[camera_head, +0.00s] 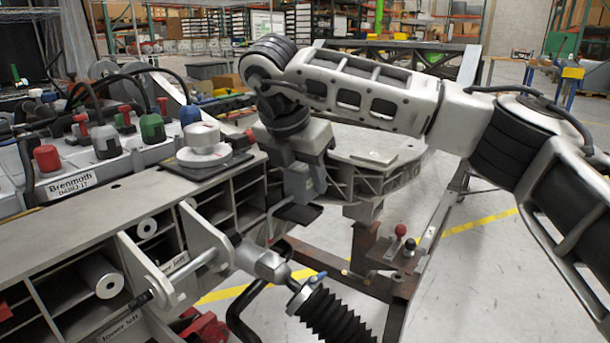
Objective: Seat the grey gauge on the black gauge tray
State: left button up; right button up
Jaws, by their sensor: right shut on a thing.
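My right gripper (298,200) points down just right of the bench's edge. A flat black square (176,169) lies on the bench top left of the gripper and looks like the black gauge tray. A pale stack of round discs (203,136) stands on it. The gripper and its piece are apart from this square, to its right. My left gripper is not in view.
A white connector block (115,160) with coloured caps and cables stands behind the bench top (70,230). A rod and black bellows (335,318) stick out at the front. A pale bracket (385,175) lies right of the gripper. The bench top's left part is bare.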

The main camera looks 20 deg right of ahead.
aim_at(306, 192)
jog(key=shift+f, duration=0.2)
dwell(0.4)
jog(key=shift+s+f+b, duration=0.1)
jog(key=shift+f+b, duration=0.15)
jog(key=shift+b, duration=0.2)
jog(key=shift+s+f+b, duration=0.1)
jog(key=shift+f+b, duration=0.7)
jog(key=shift+f, duration=0.05)
jog(key=o, duration=1.3)
jog(key=shift+c, duration=0.2)
jog(key=shift+f, duration=0.2)
jog(key=shift+r, duration=0.1)
